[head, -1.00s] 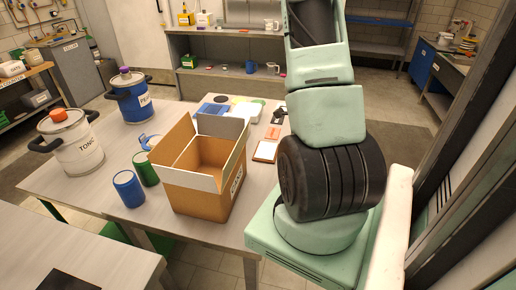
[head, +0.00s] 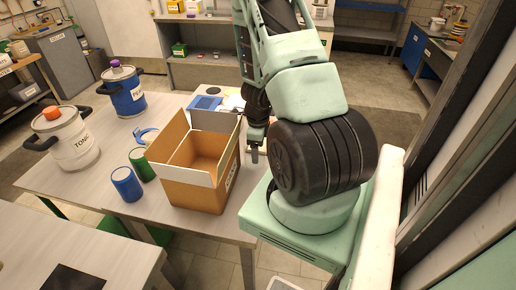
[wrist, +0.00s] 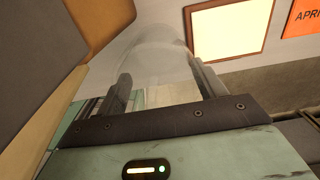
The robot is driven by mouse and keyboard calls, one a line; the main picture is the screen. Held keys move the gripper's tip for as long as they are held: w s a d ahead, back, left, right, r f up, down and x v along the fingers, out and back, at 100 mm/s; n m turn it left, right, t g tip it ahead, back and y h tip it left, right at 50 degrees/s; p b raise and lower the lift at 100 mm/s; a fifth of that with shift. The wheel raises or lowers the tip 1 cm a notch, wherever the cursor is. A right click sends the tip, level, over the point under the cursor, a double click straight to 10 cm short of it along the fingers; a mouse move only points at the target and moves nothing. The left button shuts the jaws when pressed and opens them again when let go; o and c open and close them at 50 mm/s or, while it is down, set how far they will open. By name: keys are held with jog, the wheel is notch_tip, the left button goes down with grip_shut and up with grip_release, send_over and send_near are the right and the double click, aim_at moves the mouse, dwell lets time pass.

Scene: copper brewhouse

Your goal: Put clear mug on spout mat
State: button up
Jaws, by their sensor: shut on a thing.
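The clear mug (wrist: 155,48) is between my gripper's two fingers in the wrist view, see-through and faint in outline. My gripper (wrist: 160,75) is shut on it. In the head view my gripper (head: 255,155) is low at the table's right edge, just right of the cardboard box (head: 193,190); I cannot make out the mug there. A dark square mat (head: 75,279) lies on the near table at the bottom left. I cannot tell whether it is the spout mat.
The open box also fills the left of the wrist view (wrist: 105,20). A framed panel (wrist: 228,30) and orange card (wrist: 303,18) lie beyond my gripper.

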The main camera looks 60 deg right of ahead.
jog(key=shift+f, duration=0.2)
jog(key=o, duration=1.2)
jog(key=shift+o, duration=0.2)
jog(key=shift+r, duration=0.15)
